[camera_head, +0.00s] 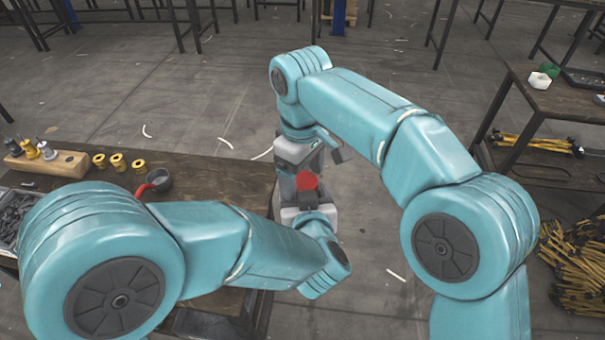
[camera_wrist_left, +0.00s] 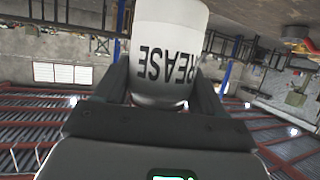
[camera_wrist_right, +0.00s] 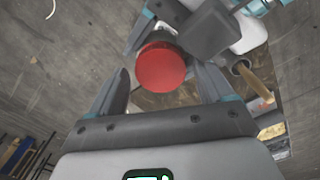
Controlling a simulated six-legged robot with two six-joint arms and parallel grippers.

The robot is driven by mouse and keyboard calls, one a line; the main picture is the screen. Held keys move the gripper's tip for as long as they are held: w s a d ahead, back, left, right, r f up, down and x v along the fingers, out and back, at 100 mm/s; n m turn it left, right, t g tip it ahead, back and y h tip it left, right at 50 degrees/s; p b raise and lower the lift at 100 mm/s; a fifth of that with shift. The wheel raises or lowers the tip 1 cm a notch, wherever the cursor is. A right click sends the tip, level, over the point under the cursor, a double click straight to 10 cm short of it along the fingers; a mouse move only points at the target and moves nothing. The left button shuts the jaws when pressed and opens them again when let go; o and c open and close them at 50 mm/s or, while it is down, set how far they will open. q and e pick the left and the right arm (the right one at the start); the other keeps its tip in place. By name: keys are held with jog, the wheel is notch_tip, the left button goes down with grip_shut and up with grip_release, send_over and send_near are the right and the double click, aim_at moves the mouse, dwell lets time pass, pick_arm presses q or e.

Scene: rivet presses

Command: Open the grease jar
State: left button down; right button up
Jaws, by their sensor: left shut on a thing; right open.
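The grease jar (camera_wrist_left: 168,50) is white with black GREASE lettering, which reads upside down in the left wrist view. My left gripper (camera_wrist_left: 161,92) is shut on its body, one finger on each side. The jar's red lid (camera_head: 306,181) shows in the head view between my two grippers, and it also shows round and red in the right wrist view (camera_wrist_right: 162,68). My right gripper (camera_wrist_right: 163,82) is open above the lid, its fingers apart on either side. The lid appears to be on the jar. Most of the jar's body is hidden in the head view.
The workbench (camera_head: 225,175) at the left holds a wooden block (camera_head: 48,163) with several fittings, brass-coloured parts (camera_head: 118,162) and a dark cup with a red handle (camera_head: 158,180). A shelved table (camera_head: 560,100) stands at the right. The jar is held up near the bench's right edge.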

notch_tip(320, 180, up, 4)
jog(key=shift+f, duration=0.15)
jog(key=shift+r, duration=0.25)
jog(key=shift+c, duration=1.3)
jog(key=m, duration=0.4)
jog(key=shift+s+d+r+m, duration=0.15)
jog(key=shift+s+r+m, duration=0.05)
jog(key=shift+m, duration=0.1)
jog(key=m, duration=0.2)
jog(key=r+m, duration=0.1)
jog(key=m, duration=0.2)
jog(key=shift+d, duration=0.15)
jog(key=m, duration=0.3)
jog(key=r+m, duration=0.1)
jog(key=m, duration=0.2)
jog(key=shift+r, duration=0.2)
jog(key=shift+w+a+r+m, duration=0.15)
jog(key=shift+a+r+m, duration=0.15)
jog(key=shift+m, duration=0.4)
jog(key=shift+a+f, duration=0.1)
jog(key=shift+f, duration=0.5)
notch_tip(320, 180, down, 7)
jog(key=shift+r, duration=0.1)
